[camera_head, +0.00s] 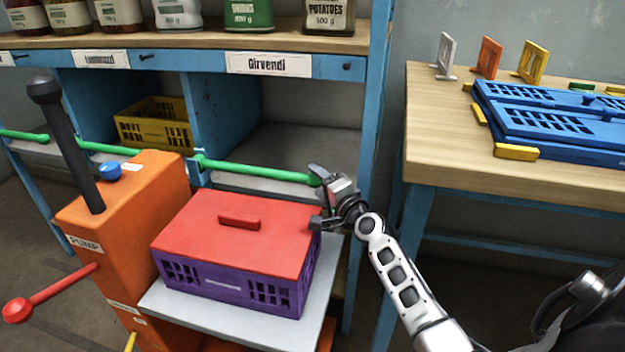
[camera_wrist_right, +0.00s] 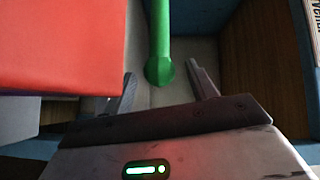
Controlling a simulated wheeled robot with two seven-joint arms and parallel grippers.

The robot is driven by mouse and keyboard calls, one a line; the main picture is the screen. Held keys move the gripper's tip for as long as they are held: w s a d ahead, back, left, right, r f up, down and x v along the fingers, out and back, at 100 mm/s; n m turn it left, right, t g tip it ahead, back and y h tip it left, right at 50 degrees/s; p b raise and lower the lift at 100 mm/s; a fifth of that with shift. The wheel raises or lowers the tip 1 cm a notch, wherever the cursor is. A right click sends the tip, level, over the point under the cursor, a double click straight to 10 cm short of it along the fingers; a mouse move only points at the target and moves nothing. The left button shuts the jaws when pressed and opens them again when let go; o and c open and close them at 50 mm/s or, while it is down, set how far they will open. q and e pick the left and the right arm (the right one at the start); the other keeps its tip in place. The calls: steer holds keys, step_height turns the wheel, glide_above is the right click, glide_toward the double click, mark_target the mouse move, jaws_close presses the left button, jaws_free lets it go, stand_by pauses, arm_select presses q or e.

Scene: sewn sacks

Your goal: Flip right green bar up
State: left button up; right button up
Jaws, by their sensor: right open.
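The right green bar (camera_head: 258,171) lies roughly level across the front of the blue shelf's lower opening, from a blue upright to a rounded end at my gripper. My right gripper (camera_head: 317,196) is open at that end. In the right wrist view the bar's green end (camera_wrist_right: 160,68) sits between the two spread fingers of the gripper (camera_wrist_right: 163,82), with gaps on both sides. Whether a finger touches it I cannot tell. Another green bar (camera_head: 110,149) runs further left, partly hidden behind the orange pump. My left gripper is out of view.
A purple crate with a red lid (camera_head: 205,215) stands on a grey platform (camera_head: 180,305) just below the bar. The orange pump (camera_head: 120,210) with a dark lever is at left. A wooden table (camera_head: 440,140) with a blue panel stands at right. Jars line the top shelf.

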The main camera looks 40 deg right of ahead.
steer(key=w, duration=0.2)
steer(key=shift+w+d+f+b, duration=0.1)
steer(key=shift+w+b, duration=0.2)
steer(key=shift+w, duration=0.1)
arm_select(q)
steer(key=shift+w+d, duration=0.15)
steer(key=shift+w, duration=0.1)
arm_select(e)
steer(key=shift+w, duration=0.65)
